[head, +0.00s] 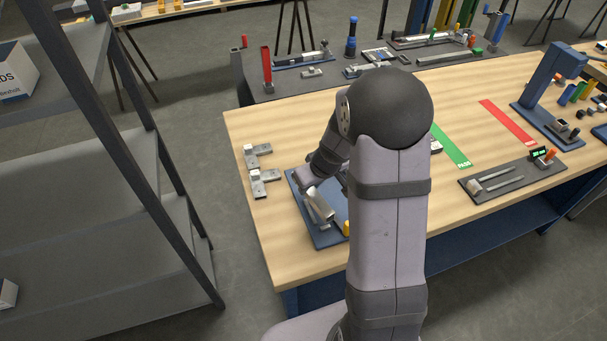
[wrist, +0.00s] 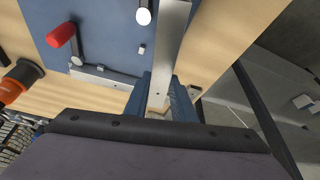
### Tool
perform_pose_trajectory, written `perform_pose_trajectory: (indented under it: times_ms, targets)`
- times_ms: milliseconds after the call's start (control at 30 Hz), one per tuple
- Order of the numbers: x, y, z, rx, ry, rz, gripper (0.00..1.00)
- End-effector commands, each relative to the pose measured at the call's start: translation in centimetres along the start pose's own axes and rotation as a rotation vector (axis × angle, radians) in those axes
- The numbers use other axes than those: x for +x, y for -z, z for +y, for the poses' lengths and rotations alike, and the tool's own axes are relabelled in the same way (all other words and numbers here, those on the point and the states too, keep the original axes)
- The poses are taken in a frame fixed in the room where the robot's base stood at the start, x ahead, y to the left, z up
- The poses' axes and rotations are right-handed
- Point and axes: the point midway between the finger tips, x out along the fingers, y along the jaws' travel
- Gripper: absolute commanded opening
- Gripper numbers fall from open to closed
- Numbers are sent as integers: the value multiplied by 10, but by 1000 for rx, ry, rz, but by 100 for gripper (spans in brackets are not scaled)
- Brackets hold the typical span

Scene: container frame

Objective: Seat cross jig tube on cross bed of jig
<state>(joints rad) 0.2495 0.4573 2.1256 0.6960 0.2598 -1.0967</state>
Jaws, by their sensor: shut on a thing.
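My gripper (wrist: 162,100), with blue fingers, is shut on the grey jig tube (wrist: 172,40), which extends away from the fingers toward the top of the wrist view. The blue jig plate (wrist: 105,20) lies beyond it, bearing a red-handled clamp (wrist: 64,38) and a grey bar (wrist: 105,76). In the head view the jig plate (head: 325,238) lies near the table's left end, and a pale tube (head: 320,204) shows above it beside my gripper. My arm hides much of the jig. I cannot tell whether the tube touches the cross bed.
Grey metal pieces (head: 262,176) lie on the table left of the jig. A grey shelf rack (head: 130,190) stands left of the table. A green strip (head: 452,148), a red strip (head: 507,122) and a dark gauge board (head: 512,178) lie to the right, with bare wood between.

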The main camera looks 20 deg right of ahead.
Motion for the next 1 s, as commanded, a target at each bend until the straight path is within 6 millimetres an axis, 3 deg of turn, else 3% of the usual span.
perform_pose_trajectory:
  times_ms: [400,1000]
  targets:
    - [1,24,21,141,-60,2,0]
    - [6,22,22,183,-76,0,0]
